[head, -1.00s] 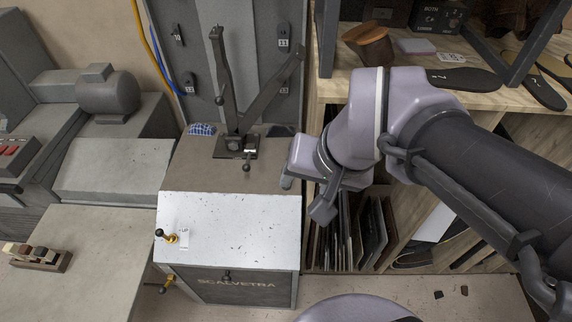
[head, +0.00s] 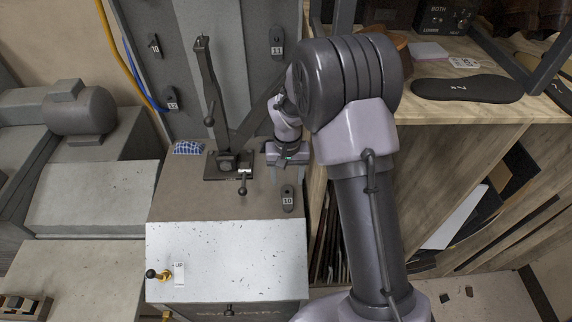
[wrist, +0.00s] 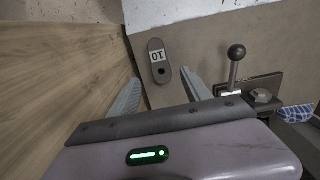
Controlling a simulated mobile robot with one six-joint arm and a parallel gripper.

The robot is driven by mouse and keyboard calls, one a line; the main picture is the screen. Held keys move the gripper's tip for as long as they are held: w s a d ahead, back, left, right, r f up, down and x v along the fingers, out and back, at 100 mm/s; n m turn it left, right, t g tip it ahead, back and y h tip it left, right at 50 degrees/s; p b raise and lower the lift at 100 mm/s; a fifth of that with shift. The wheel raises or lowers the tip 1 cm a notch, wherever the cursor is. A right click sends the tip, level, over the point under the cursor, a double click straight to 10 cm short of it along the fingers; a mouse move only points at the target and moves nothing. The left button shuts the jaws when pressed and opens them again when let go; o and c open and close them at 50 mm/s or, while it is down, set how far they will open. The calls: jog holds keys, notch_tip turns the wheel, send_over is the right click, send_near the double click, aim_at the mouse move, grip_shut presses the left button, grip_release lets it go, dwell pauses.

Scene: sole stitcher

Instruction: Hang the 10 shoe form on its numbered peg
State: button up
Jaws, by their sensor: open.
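The 10 shoe form (head: 287,197) is a small dark, sole-shaped piece with a white 10 label and a hole near one end. It lies flat on the machine's brown top, and also shows in the wrist view (wrist: 158,62). My gripper (head: 289,174) is open and empty just behind the form, pointing down. In the wrist view its two fingers (wrist: 161,80) stand either side of the form's holed end, with gaps. A dark piece labelled 10 (head: 154,46) is on the grey back panel at upper left; its peg is too small to make out.
Dark pieces labelled 11 (head: 277,45) and an unclear number (head: 172,98) are on the panel. A lever mechanism (head: 228,164) with a ball handle stands left of my gripper. A wooden shelf unit (head: 480,175) is close on the right. A blue checked cloth (head: 188,147) lies left.

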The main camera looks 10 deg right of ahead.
aim_at(287, 198)
jog(key=shift+s+f+b, duration=0.35)
jog(key=shift+f+b, duration=0.15)
jog(key=shift+f, duration=0.05)
notch_tip(287, 198, down, 8)
jog(key=b, duration=0.5)
jog(key=shift+r+b, duration=0.15)
jog(key=shift+b, duration=0.15)
jog(key=shift+r, duration=0.1)
grip_shut()
dwell(0.7)
jog(key=shift+r, duration=0.1)
jog(key=shift+r+p, duration=1.7)
jog(key=shift+r, duration=0.3)
jog(key=s+a+r+p, duration=0.1)
jog(key=s+r+p, duration=0.2)
jog(key=s+r, duration=0.2)
jog(key=shift+r, duration=0.45)
